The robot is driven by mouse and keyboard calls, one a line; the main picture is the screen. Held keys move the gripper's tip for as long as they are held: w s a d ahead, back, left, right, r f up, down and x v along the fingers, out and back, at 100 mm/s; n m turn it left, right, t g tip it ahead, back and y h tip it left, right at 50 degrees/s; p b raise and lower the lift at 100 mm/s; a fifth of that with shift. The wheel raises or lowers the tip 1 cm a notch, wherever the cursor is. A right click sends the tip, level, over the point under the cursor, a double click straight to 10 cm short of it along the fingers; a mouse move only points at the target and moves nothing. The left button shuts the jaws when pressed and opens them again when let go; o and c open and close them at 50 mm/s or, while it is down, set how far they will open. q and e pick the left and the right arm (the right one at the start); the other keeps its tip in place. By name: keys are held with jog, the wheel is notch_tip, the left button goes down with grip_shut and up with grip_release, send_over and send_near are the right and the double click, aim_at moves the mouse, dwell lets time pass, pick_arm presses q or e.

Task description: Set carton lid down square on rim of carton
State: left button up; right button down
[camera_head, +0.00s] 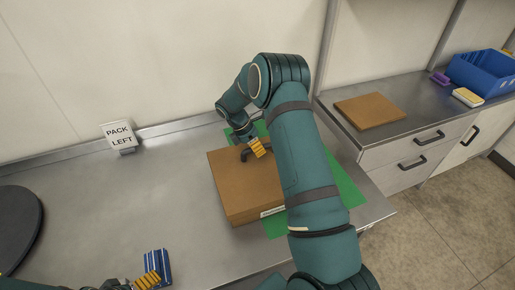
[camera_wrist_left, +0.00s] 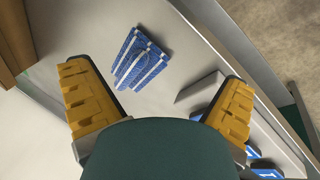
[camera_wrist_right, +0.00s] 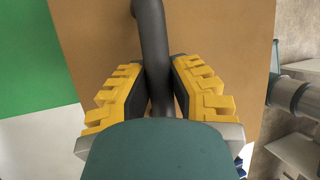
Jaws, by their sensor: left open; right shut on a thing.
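A brown carton (camera_head: 245,218) stands on a green mat (camera_head: 347,183), with a pale label low on its side. The flat brown carton lid (camera_head: 235,175) covers its top; the lid also fills much of the right wrist view (camera_wrist_right: 225,40). I cannot tell whether it rests fully on the rim. My right gripper (camera_head: 257,148) is shut on the lid's dark curved handle (camera_wrist_right: 152,45). My left gripper (camera_wrist_left: 160,100) is open and empty, near a blue white-striped pack (camera_head: 157,265) on the steel table. My right arm hides the carton's right side.
A "PACK LEFT" sign (camera_head: 119,135) stands at the table's back edge. A dark round disc (camera_head: 18,225) is at the far left. The table's middle left is clear.

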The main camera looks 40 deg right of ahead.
jog(key=shift+f, duration=0.25)
jog(key=c, duration=0.9)
grip_release()
jog(key=v, duration=1.2)
